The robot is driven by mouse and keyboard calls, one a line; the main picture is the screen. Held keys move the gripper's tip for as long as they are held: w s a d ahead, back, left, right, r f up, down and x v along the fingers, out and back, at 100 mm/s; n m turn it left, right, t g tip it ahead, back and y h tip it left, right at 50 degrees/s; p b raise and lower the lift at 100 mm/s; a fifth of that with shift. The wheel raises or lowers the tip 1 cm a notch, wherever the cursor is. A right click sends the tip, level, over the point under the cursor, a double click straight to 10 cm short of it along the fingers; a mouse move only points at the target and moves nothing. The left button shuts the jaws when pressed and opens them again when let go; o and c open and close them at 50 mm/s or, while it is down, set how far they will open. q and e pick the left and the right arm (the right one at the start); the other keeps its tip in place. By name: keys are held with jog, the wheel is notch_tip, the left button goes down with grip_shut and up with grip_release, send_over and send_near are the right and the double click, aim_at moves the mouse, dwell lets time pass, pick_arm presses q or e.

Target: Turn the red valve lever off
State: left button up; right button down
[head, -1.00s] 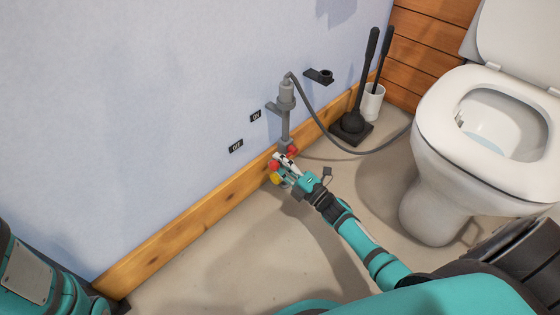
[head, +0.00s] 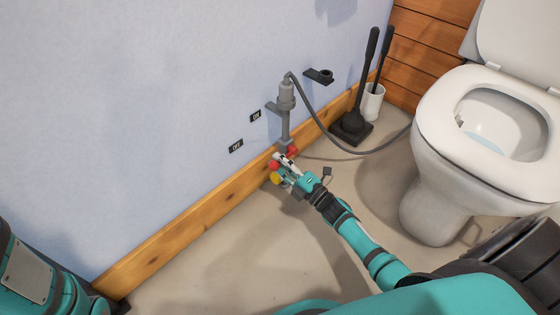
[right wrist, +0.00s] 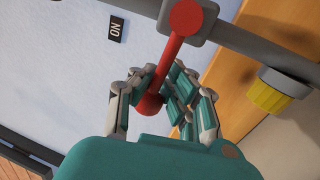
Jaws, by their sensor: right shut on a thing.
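The red valve lever (right wrist: 170,65) shows large in the right wrist view, running from a round red hub (right wrist: 186,17) on the grey pipe down to a rounded end between my right gripper's fingers. In the head view, red parts of the lever (head: 273,164) show at the fingertips, low by the wall. My right gripper (head: 284,165) is shut on the lever, and its fingers (right wrist: 158,100) lie on both sides of the shaft in the right wrist view. My left gripper is out of view; only my left arm shows at the lower left.
Black "ON" (head: 255,116) and "OFF" (head: 236,146) labels are on the wall. A grey pipe (head: 286,120) with a hose stands above the valve. A yellow cap (right wrist: 277,93) is beside it. Floor at lower middle is clear.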

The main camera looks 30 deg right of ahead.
jog(key=shift+s+a+f, duration=0.2)
jog(key=shift+s+f, duration=0.05)
jog(key=shift+f, duration=0.15)
dwell(0.3)
jog(key=c, duration=1.5)
grip_release()
jog(key=o, duration=0.5)
jog(key=shift+w+d+r, duration=0.1)
jog(key=shift+d+r, duration=0.05)
jog(key=shift+r, duration=0.05)
jog(key=v, duration=1.2)
